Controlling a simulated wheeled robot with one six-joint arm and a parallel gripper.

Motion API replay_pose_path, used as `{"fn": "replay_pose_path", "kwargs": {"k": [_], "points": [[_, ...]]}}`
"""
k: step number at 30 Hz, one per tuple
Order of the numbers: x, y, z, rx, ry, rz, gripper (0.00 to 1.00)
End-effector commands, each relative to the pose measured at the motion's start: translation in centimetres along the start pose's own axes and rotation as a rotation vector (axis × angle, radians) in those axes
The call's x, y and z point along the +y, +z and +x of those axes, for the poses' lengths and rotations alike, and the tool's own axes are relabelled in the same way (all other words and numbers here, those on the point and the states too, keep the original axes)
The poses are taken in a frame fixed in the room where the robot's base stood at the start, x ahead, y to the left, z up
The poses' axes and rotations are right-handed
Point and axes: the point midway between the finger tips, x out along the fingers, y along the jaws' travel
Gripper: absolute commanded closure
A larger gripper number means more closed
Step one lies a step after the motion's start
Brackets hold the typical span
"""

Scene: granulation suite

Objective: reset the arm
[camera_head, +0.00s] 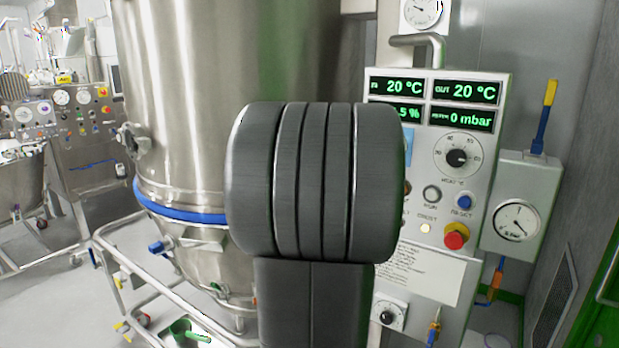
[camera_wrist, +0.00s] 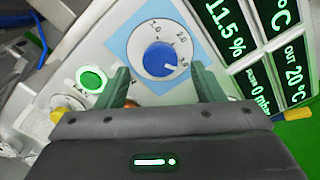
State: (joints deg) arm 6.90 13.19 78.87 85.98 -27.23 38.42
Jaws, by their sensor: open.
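My gripper (camera_wrist: 158,68) is open in the wrist view, its two green-grey fingers pointing at a control panel. A blue knob (camera_wrist: 160,59) with a white dial on a light blue plate shows between and beyond the fingertips. I see nothing held, and cannot tell whether a finger touches the knob. A green-lit button (camera_wrist: 91,80) lies left of the fingers in the wrist view.
A large steel vessel (camera_head: 195,90) with a blue band stands left of my arm. A red emergency button (camera_head: 456,236) and gauge box (camera_head: 517,219) are at right. A steel trolley frame (camera_head: 115,270) is low left. Open floor (camera_head: 50,305) shows at far left.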

Motion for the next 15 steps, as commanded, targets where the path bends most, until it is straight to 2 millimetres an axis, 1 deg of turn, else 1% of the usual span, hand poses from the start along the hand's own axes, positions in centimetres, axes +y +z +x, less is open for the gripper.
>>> {"fn": "replay_pose_path", "kwargs": {"k": [1,15], "points": [[0.1,0.1,-1.1,-0.003,0.0,0.001,0.39],[0.1,0.0,-9.6,-0.004,0.001,0.002,0.39]]}}
